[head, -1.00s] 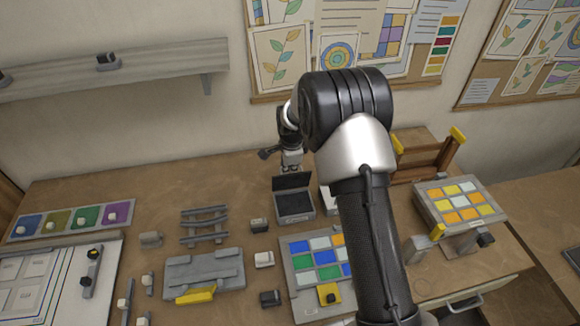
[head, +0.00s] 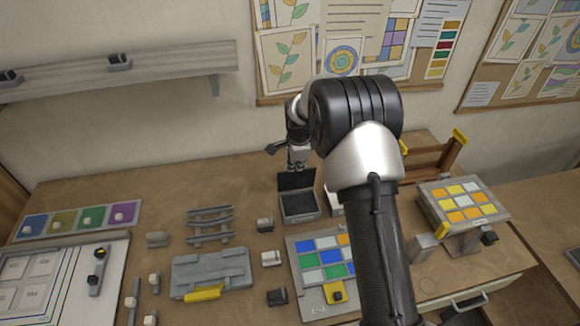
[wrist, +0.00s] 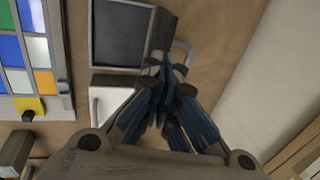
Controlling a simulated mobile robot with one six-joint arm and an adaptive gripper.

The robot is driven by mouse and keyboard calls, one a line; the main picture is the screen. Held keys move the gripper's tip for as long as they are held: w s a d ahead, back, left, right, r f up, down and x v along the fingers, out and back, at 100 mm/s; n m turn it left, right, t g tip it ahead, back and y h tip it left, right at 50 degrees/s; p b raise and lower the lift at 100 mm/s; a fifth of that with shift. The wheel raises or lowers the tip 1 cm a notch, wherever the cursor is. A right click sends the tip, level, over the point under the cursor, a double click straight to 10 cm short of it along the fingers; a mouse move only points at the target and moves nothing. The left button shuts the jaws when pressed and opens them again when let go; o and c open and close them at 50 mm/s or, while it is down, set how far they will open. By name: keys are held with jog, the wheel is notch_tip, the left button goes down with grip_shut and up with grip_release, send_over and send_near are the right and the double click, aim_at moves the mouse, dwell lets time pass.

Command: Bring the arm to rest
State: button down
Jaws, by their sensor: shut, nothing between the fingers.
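My arm rises from the bottom of the head view, bends at the black elbow (head: 356,110) and reaches toward the back of the bench. My gripper (head: 298,165) hangs fingers-down behind the small open dark box (head: 299,205), clear of the bench as far as I can tell. In the wrist view the two fingers of my gripper (wrist: 167,75) meet at their tips with nothing between them. The dark box also shows there (wrist: 120,40), just left of the fingertips. My forearm hides part of the bench behind it.
A tray of coloured tiles (head: 301,262) is in front of the dark box, and a pale lidded box (wrist: 107,108) lies beside it. A raised tile panel (head: 462,201) and a wooden rack (head: 430,160) stand right. A grey rack (head: 210,226) stands left. The wall is close behind.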

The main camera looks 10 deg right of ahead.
notch_tip(320, 180, up, 10)
jog(key=s+r+n+b, duration=0.3)
jog(key=s+r+n, duration=0.1)
jog(key=s, duration=0.5)
jog(key=s+r+n+b, duration=0.3)
jog(key=s+r+n, duration=0.2)
jog(key=s, duration=0.5)
jog(key=s+f+n+b, duration=0.3)
jog(key=s+f+n, duration=0.1)
jog(key=s, duration=0.7)
jog(key=s+a+f+n+t+b, duration=0.1)
jog(key=s+f+n+b, duration=0.2)
jog(key=s, duration=0.8)
jog(key=shift+s+f+n+t, duration=0.3)
jog(key=shift+s+f+n, duration=0.1)
jog(key=shift+n, duration=0.7)
jog(key=shift+a, duration=0.1)
